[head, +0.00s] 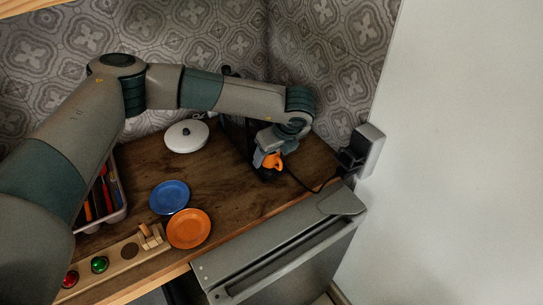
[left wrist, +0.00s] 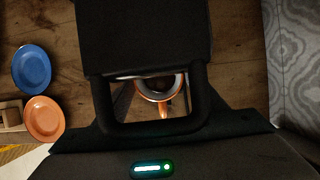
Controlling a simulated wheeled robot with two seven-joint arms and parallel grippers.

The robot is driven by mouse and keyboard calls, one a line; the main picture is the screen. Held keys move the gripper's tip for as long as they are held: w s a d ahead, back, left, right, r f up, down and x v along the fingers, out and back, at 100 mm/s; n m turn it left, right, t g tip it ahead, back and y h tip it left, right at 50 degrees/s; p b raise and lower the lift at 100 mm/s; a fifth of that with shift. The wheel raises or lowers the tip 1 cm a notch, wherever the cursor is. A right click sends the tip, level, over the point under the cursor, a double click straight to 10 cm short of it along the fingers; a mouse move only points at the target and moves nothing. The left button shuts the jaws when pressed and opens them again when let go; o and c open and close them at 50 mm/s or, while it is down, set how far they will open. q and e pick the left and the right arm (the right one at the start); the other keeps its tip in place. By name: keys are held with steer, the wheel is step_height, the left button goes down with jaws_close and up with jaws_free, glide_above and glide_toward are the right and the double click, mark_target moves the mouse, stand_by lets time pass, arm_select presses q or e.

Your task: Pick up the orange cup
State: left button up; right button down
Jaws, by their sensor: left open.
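The orange cup (head: 273,160) stands at the right back of the wooden counter and is partly hidden by my left gripper in the head view. My left gripper (head: 267,165) points down over it from above, with its jaws open. In the left wrist view the cup (left wrist: 163,108) shows through the opening of the gripper body, with an orange rim, a pale inner wall, a dark inside and its handle toward the bottom. Whether the fingers touch the cup cannot be told. My right gripper is in neither view.
A blue plate (head: 169,197) and an orange plate (head: 189,229) lie at the front left. A white lidded dish (head: 186,136) stands at the back. A dark appliance (head: 238,132) stands close behind the gripper. A cutlery tray (head: 121,213) is at the left; a patterned wall closes the back.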

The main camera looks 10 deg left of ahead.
arm_select(q)
steer(key=shift+c, duration=0.4)
steer(key=c, duration=1.3)
steer(key=shift+b, duration=0.35)
